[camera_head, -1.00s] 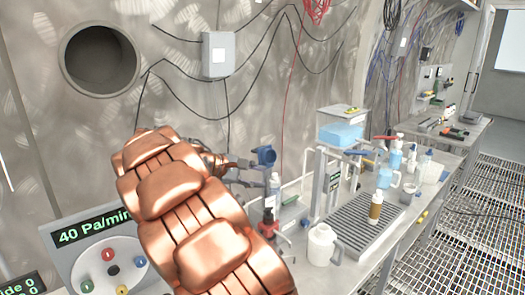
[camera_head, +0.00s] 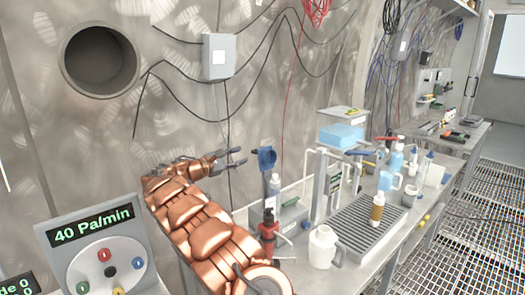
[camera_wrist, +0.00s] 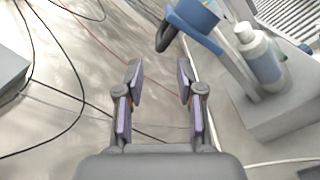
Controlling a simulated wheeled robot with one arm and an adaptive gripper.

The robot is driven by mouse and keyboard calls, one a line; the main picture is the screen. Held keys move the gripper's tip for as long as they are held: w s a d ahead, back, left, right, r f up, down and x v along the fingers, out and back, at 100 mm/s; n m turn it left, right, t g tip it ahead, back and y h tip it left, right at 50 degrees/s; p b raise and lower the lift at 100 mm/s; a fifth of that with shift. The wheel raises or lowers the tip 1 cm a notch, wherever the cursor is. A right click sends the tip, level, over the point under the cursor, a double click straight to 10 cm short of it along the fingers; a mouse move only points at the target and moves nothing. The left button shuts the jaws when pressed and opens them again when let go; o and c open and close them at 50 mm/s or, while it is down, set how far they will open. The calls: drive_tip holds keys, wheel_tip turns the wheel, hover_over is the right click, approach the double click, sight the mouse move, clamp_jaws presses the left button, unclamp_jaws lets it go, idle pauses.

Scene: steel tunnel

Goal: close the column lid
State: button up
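A blue lid-like piece (camera_head: 265,158) stands raised at the top of a slim grey column (camera_head: 267,188) on the bench. I take it for the column lid, though its hinge is too small to make out. In the wrist view the blue piece (camera_wrist: 196,16) is at the top, with a dark curved handle at its left. My gripper (camera_head: 242,157) is just left of the blue piece in the head view. In the wrist view my gripper (camera_wrist: 160,82) is open, its two fingers apart with nothing between them, and the blue piece lies beyond the fingertips.
A white-capped bottle (camera_wrist: 260,55) stands close to the column. A red-and-black item (camera_head: 268,230) and a white jug (camera_head: 323,247) are on the bench in front. A grooved tray (camera_head: 365,235) with a brown bottle lies right. Cables hang on the wall behind.

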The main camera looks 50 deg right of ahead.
drive_tip(key=d+p, duration=0.1)
drive_tip(key=d, duration=0.3)
drive_tip(key=d+p, duration=0.1)
drive_tip(key=d, duration=0.3)
drive_tip(key=s+d+p, duration=0.1)
drive_tip(key=d, duration=0.3)
drive_tip(key=shift+s, duration=0.1)
drive_tip(key=c, duration=0.6)
drive_tip(key=shift+r, duration=0.2)
clamp_jaws()
